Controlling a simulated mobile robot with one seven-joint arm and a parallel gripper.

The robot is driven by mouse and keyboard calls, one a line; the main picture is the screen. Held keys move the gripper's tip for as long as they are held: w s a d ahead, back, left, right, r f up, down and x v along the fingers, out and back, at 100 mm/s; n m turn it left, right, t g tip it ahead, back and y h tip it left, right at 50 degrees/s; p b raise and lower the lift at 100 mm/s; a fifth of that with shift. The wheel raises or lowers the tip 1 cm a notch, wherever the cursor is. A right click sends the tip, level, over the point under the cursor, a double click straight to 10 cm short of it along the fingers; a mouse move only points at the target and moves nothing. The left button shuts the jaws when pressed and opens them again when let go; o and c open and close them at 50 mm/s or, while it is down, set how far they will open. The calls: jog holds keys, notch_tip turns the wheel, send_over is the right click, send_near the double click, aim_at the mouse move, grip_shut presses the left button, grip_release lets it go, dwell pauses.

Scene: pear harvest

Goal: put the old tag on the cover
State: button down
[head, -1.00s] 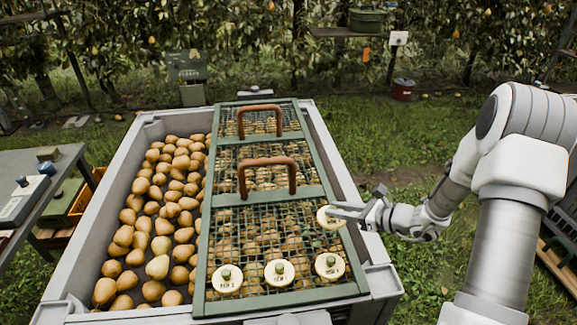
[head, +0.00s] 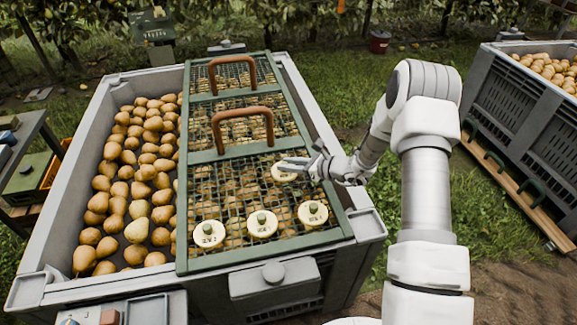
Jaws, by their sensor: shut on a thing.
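The cover is a green frame with wire mesh and brown handles (head: 185,150), lying over the right part of a grey bin of pears. My gripper (head: 294,166) is shut on a round cream tag (head: 283,174), over the mesh in the right half of the cover's front section. I cannot tell whether this tag touches the mesh or hangs just above it. Three similar round tags with green knobs lie in a row along the cover's front edge: a left one (head: 208,235), a middle one (head: 262,225) and a right one (head: 312,214). Their lettering is too small to read.
The bin's grey rim (head: 345,190) runs close under my forearm. A second grey bin of pears (head: 510,100) stands at the right. A worktable (head: 32,130) stands at the left edge. Mesh between the held tag and the front row is free.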

jog(key=shift+r, duration=0.1)
jog(key=c, duration=0.7)
grip_release()
jog(key=shift+o, duration=0.2)
